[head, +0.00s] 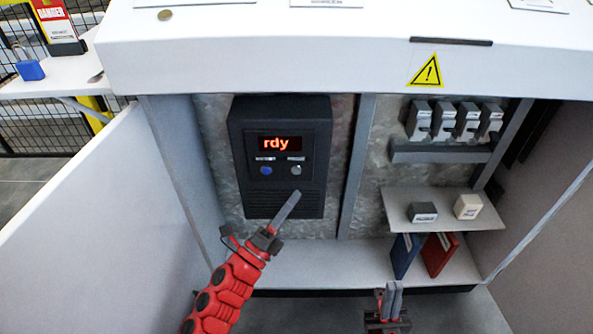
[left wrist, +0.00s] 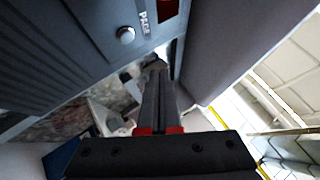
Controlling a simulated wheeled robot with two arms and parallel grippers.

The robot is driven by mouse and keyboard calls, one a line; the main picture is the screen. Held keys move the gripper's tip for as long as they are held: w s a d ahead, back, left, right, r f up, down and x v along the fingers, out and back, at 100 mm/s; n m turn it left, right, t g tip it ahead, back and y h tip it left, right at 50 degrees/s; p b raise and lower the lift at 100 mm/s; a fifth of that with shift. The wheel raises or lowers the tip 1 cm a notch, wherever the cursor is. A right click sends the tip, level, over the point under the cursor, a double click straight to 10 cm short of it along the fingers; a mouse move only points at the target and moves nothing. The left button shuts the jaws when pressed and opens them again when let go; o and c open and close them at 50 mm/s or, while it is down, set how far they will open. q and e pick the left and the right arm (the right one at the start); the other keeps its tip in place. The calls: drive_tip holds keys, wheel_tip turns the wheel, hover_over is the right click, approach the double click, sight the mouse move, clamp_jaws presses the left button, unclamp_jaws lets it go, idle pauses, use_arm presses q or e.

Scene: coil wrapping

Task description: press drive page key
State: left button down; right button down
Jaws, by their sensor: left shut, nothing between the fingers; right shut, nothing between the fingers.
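The dark drive unit (head: 281,200) is mounted on the back panel of the open cabinet. Its red display (head: 280,143) reads "rdy". Below the display are a blue key (head: 266,170) and a grey key (head: 295,169). In the left wrist view the grey round key (left wrist: 126,35) has the label "PAGE" (left wrist: 145,22) beside it. My left gripper (head: 296,194) is shut and empty, its tip in front of the drive's lower right, just below the grey key in the head view. My right gripper (head: 391,288) is shut and empty, low in front of the cabinet.
Grey breakers (head: 468,120) sit in the right bay above a shelf (head: 455,198) with two small blocks. Blue (head: 404,255) and red (head: 439,253) binders stand below. A cabinet door (head: 115,215) opens at the left. A yellow warning sign (head: 426,72) marks the cabinet top.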

sight(296, 171)
use_arm(q)
drive_tip(key=shift+w+b, duration=0.3)
drive_tip(key=shift+w, duration=2.3)
drive_tip(key=shift+w, duration=0.15)
drive_tip(key=shift+w, duration=0.3)
drive_tip(key=shift+w+b, duration=0.4)
idle(0.3)
drive_tip(key=shift+s, duration=0.8)
